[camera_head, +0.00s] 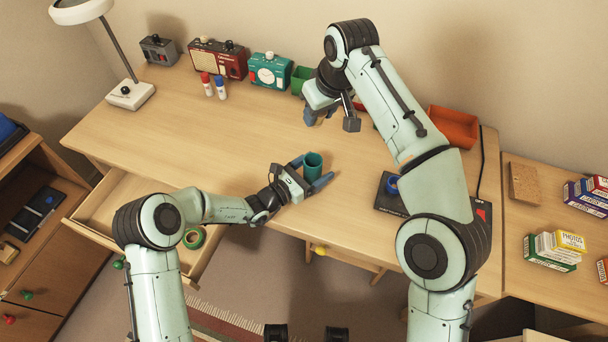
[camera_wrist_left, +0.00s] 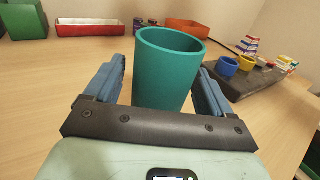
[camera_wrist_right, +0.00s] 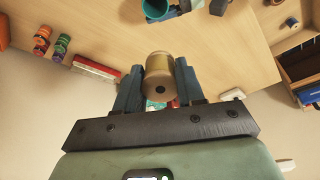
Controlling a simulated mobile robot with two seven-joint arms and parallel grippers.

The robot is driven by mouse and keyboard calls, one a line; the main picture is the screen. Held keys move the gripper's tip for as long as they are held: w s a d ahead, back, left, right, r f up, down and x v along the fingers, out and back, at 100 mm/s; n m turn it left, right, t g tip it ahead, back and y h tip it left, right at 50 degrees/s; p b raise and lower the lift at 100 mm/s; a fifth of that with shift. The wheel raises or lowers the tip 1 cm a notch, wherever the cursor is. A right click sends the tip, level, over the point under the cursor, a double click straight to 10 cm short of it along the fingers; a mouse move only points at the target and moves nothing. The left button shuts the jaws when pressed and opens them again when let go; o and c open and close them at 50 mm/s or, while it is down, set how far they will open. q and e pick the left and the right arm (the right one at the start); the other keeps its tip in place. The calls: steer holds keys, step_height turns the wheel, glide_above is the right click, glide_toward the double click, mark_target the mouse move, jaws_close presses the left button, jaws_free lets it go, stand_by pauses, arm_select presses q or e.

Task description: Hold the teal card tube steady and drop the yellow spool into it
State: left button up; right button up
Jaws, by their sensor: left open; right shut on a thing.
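The teal card tube (camera_head: 313,164) stands upright on the desk, its open top facing up. It also shows in the left wrist view (camera_wrist_left: 168,75). My left gripper (camera_head: 309,175) is open with its blue fingers on either side of the tube; contact is not clear. My right gripper (camera_head: 332,118) is above the desk, behind the tube. In the right wrist view it is shut on the yellow spool (camera_wrist_right: 159,82), which looks tan-gold in the shade and has a dark centre hole. The spool is hidden in the head view.
A dark board (camera_head: 388,206) with a blue piece (camera_head: 391,184) lies right of the tube; the left wrist view shows a yellow piece (camera_wrist_left: 246,63) there. A teal clock box (camera_head: 268,72), red radio (camera_head: 217,60) and orange bin (camera_head: 455,128) line the back.

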arm_select(q)
steer(key=shift+w+d, duration=0.15)
steer(key=shift+d, duration=0.05)
steer(key=c, duration=1)
steer(key=shift+c, duration=0.2)
arm_select(e)
step_height(320, 180, down, 13)
stand_by(0.8)
steer(key=o, duration=1.1)
